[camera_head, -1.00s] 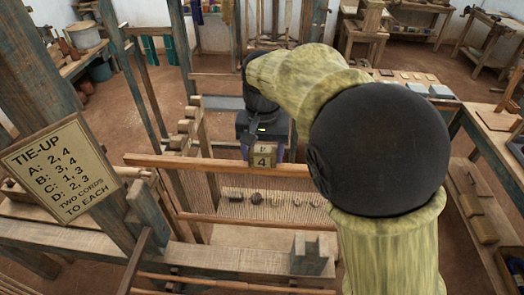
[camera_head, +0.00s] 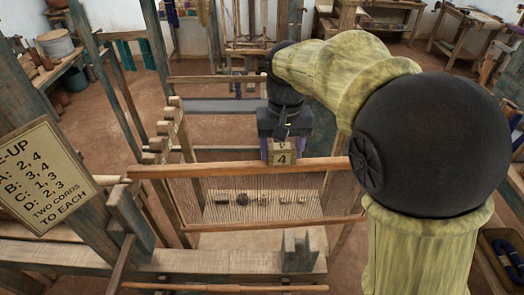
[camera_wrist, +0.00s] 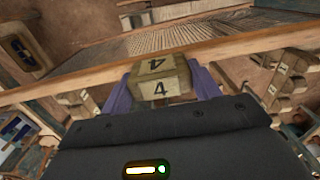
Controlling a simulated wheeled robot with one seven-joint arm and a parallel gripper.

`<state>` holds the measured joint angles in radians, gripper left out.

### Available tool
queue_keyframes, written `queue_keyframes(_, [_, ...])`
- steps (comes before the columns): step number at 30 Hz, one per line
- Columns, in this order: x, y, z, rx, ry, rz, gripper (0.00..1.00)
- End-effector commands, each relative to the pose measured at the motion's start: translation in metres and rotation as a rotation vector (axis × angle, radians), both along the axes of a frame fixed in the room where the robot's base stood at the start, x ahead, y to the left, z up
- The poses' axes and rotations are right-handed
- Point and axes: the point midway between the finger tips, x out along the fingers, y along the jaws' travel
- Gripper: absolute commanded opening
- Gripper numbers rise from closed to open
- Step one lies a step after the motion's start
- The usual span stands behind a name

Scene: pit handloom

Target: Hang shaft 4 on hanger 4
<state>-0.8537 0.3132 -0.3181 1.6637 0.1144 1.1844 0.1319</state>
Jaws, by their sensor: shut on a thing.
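Shaft 4 is a long wooden frame; its top bar (camera_head: 215,168) and lower bar (camera_head: 240,226) have pale heddle cords between them. A block marked 4 (camera_head: 281,152) sits on the top bar. My gripper (camera_head: 282,145) is shut on this block from above, and the shaft hangs roughly level below it. In the wrist view the purple fingers of my gripper (camera_wrist: 160,88) flank the block, with the top bar (camera_wrist: 215,50) running behind it. Another block marked 4 (camera_wrist: 283,69) shows at the right there; I cannot tell whether it belongs to hanger 4.
Stepped wooden pieces (camera_head: 160,145) stand near the shaft's left end. A tie-up sign (camera_head: 38,178) leans on a post at left. A loom beam (camera_head: 90,257) with a grey notched block (camera_head: 297,252) lies in front. My arm covers much of the right side.

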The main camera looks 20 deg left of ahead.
Motion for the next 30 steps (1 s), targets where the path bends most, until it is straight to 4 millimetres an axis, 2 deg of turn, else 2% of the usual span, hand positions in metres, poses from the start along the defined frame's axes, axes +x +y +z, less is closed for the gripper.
queue_keyframes(5, [0.006,-0.038,-0.005,0.005,-0.001,0.025,0.09])
queue_keyframes(11, [0.006,-0.094,-0.010,0.009,-0.003,0.073,0.09])
queue_keyframes(18, [-0.008,-0.173,-0.021,0.007,-0.006,0.153,0.09])
queue_keyframes(21, [-0.018,-0.200,-0.025,0.005,-0.008,0.185,0.09])
queue_keyframes(27, [-0.036,-0.239,-0.032,-0.002,-0.011,0.234,0.09])
queue_keyframes(30, [-0.043,-0.249,-0.034,-0.003,-0.010,0.254,0.09])
